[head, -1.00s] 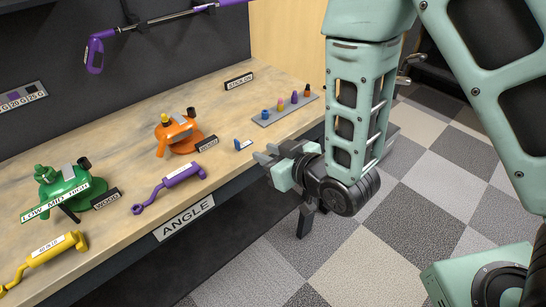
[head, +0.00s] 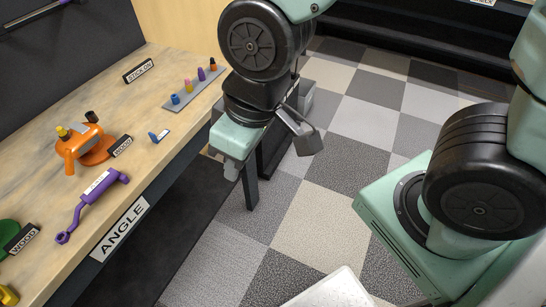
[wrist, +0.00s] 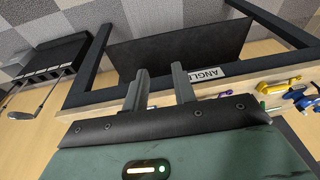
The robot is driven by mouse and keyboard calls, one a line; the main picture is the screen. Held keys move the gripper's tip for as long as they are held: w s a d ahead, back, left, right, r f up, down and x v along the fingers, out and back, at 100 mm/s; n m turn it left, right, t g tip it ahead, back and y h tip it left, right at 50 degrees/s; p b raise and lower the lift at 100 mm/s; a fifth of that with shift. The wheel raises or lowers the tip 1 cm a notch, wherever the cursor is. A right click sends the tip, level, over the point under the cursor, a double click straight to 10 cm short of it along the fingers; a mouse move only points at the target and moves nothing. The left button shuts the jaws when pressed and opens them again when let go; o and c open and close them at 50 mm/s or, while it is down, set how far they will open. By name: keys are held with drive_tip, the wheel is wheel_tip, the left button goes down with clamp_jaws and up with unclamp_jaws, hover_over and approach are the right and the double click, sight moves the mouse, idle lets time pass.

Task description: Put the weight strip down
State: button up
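My gripper (head: 231,171) hangs off the bench's front edge, with its pale green body above and small grey fingers below. In the wrist view the two grey fingers (wrist: 160,86) stand apart, with nothing visible between them. I see nothing that I can surely name as the weight strip. A small blue piece with a white part (head: 158,136) lies on the bench near its front edge, left of my gripper and apart from it. The wooden bench (head: 160,95) runs along the left of the head view.
A grey tray (head: 192,90) holds several coloured bottles. The ANGLE sign (head: 119,229) is on the front edge.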

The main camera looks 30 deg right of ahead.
drive_tip(key=s+d+r+g+h, duration=0.1)
drive_tip(key=s+d+r, duration=0.1)
drive_tip(key=s, duration=0.3)
drive_tip(key=shift+d+r+g+h, duration=0.3)
drive_tip(key=shift+d, duration=0.25)
